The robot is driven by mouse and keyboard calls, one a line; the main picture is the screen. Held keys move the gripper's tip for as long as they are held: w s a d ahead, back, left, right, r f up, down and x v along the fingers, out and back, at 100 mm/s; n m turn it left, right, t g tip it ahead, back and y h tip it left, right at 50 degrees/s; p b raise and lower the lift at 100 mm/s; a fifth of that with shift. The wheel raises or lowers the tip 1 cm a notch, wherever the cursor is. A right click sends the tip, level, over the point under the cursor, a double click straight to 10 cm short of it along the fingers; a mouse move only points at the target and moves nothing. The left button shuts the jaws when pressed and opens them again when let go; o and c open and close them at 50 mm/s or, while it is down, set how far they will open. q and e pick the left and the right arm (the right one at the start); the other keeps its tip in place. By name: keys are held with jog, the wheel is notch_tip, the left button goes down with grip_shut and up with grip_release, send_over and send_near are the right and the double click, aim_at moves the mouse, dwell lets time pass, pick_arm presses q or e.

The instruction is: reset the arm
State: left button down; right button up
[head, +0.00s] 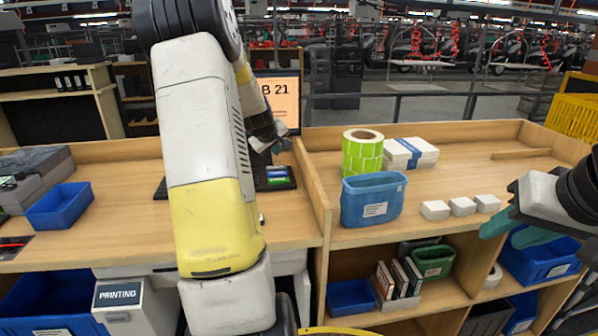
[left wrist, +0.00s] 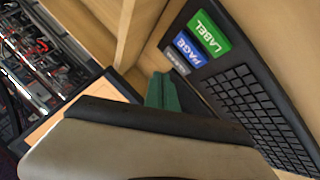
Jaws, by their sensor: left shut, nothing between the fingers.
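My left arm rises through the middle of the head view, and its gripper (head: 267,140) hangs above the desk, in front of the monitor (head: 280,98). In the left wrist view, the green fingertips (left wrist: 163,92) are shut with nothing between them, beside the keyboard (left wrist: 262,110). The keyboard's green LABEL key (left wrist: 208,33) and blue PAGE key (left wrist: 188,50) show there, apart from the fingers as far as I can tell. My right gripper (head: 508,228), with teal fingers, is at the right edge of the head view; its finger gap is unclear.
A wooden divider (head: 313,190) stands right of the keyboard. Beyond it are a green label roll (head: 362,153), a blue bin (head: 372,200), white boxes (head: 410,152) and small white blocks (head: 462,206). A blue tray (head: 60,206) sits at left.

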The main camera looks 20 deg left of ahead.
dwell(0.4)
pick_arm(q)
jog(key=s+d+r+m+g+h, duration=0.1)
jog(key=s+d+r+m, duration=0.2)
jog(key=s+d+r, duration=0.35)
jog(key=s+d+r+m+h, duration=0.2)
jog(key=s+d+r+m, duration=0.15)
jog(key=s+d, duration=0.65)
jog(key=s+d+m+g, duration=0.1)
jog(key=s+d+m, duration=0.1)
jog(key=s+d, duration=0.3)
jog(key=s+d+m+h, duration=0.1)
jog(key=s+d+m, duration=0.2)
jog(key=s, duration=1)
jog(key=d, duration=0.3)
jog(key=shift+m+g, duration=0.35)
jog(key=shift+g, duration=0.05)
jog(key=shift+s+a, duration=0.1)
